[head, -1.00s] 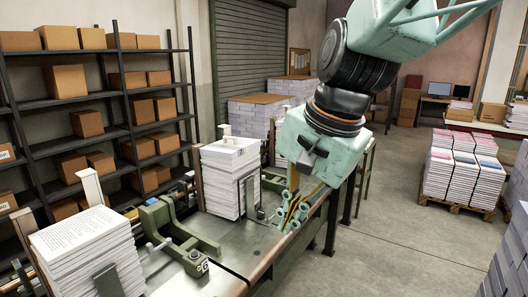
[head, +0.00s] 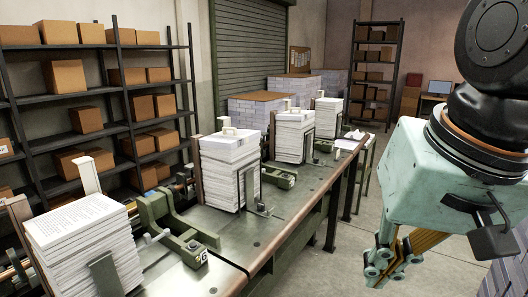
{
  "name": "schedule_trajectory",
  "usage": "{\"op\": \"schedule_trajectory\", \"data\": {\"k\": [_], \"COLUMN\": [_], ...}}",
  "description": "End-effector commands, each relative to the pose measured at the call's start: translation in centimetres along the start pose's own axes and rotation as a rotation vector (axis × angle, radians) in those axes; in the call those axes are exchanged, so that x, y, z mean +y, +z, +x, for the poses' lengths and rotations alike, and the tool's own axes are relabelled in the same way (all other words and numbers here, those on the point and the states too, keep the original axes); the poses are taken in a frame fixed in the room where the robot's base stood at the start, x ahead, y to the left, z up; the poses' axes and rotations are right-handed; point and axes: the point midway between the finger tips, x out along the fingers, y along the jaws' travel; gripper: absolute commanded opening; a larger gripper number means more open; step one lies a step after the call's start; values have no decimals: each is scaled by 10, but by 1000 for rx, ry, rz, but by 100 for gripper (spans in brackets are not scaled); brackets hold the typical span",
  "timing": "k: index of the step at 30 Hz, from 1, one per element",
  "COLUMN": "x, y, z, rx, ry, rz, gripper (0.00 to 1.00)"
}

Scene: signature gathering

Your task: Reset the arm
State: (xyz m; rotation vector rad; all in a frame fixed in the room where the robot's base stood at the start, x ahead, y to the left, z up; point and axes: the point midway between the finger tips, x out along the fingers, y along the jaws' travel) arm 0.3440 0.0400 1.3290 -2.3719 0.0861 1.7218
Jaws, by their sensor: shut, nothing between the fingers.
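My arm fills the right side of the head view, with its pale green wrist housing and black joints. My gripper (head: 390,262) hangs below the housing, off the right side of the bench and over the floor. Its green-and-brass fingers are together, with nothing between them. It touches no stack and is well apart from the bench edge.
A long metal bench (head: 262,222) runs away from me. On it stand a near paper stack (head: 85,240), a middle stack (head: 230,170) and farther stacks (head: 293,135). Shelves with boxes (head: 85,120) line the left wall. Bare floor (head: 345,240) lies right of the bench.

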Motion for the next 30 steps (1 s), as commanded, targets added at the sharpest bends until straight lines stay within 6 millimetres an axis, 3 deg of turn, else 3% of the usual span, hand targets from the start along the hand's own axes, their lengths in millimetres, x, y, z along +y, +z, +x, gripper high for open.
{"op": "schedule_trajectory", "data": {"k": [13, 30], "x": [48, 55], "y": [60, 68], "z": [2, 3], "rx": [27, 28], "ry": [63, 74], "rz": [-176, -206], "gripper": [0, 0]}}
